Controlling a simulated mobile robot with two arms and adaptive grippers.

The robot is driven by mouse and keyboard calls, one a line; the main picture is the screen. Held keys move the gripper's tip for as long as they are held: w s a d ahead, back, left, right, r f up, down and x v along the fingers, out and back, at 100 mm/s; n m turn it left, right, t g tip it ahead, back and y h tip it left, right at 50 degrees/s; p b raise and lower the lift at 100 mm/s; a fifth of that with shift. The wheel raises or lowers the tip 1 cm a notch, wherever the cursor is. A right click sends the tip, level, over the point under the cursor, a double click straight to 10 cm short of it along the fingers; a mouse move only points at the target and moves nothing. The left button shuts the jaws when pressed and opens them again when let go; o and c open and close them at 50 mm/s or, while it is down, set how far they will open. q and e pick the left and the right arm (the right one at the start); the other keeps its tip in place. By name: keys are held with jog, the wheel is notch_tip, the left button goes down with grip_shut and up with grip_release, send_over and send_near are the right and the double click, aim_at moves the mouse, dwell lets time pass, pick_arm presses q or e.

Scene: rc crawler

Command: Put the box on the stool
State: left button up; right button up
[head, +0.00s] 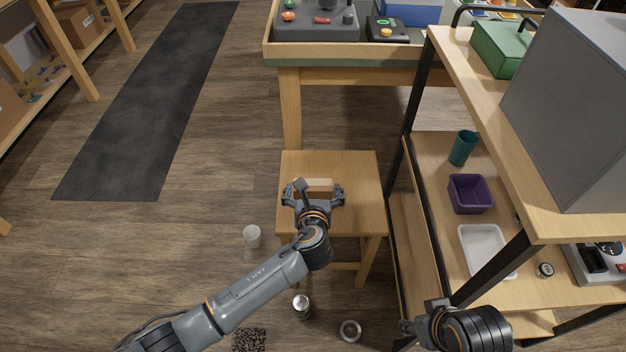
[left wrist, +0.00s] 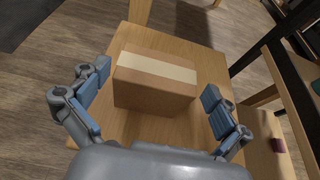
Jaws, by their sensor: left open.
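The box (left wrist: 152,80) is brown cardboard with a pale tape strip along its top. In the left wrist view it sits on the wooden stool (left wrist: 190,55), between the spread fingers of my left gripper (left wrist: 150,108), with a gap on each side. In the head view the stool (head: 360,170) stands at the centre, and the box (head: 320,184) shows partly behind my left gripper (head: 313,193). The left gripper is open. My right gripper (head: 408,328) shows at the lower right; its fingers are too hidden to judge.
A shelf unit (head: 415,195) stands right of the stool, holding a purple bin (head: 470,193), a teal cup (head: 462,148) and a white tray (head: 485,248). A workbench (head: 350,62) is behind. A white cup (head: 252,236), a can (head: 302,306) and a ring (head: 350,330) are on the floor.

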pick_arm(q)
jog(key=v, duration=0.2)
jog(key=shift+s+r+p, duration=0.25)
jog(key=shift+r+p, duration=0.1)
jog(key=p+v, duration=0.1)
jog(key=v, duration=0.5)
jog(key=shift+p, duration=0.3)
pick_arm(e)
jog(key=x, duration=0.7)
jog(key=shift+s, duration=0.25)
pick_arm(q)
jog(key=shift+s+a+f, duration=0.1)
jog(key=shift+s+f, duration=0.05)
jog(key=shift+f, duration=0.05)
pick_arm(e)
jog(key=shift+a+f, duration=0.1)
jog(key=shift+a, duration=0.05)
pick_arm(q)
jog(key=s+a+f+n+g, duration=0.5)
jog(key=s+a+n, duration=0.5)
jog(key=n, duration=0.7)
jog(key=s+a+f+n+g, duration=0.5)
jog(key=s+a+n, duration=0.5)
jog(key=n, duration=0.7)
jog(key=shift+s+f, duration=0.45)
jog(key=shift+s, duration=0.55)
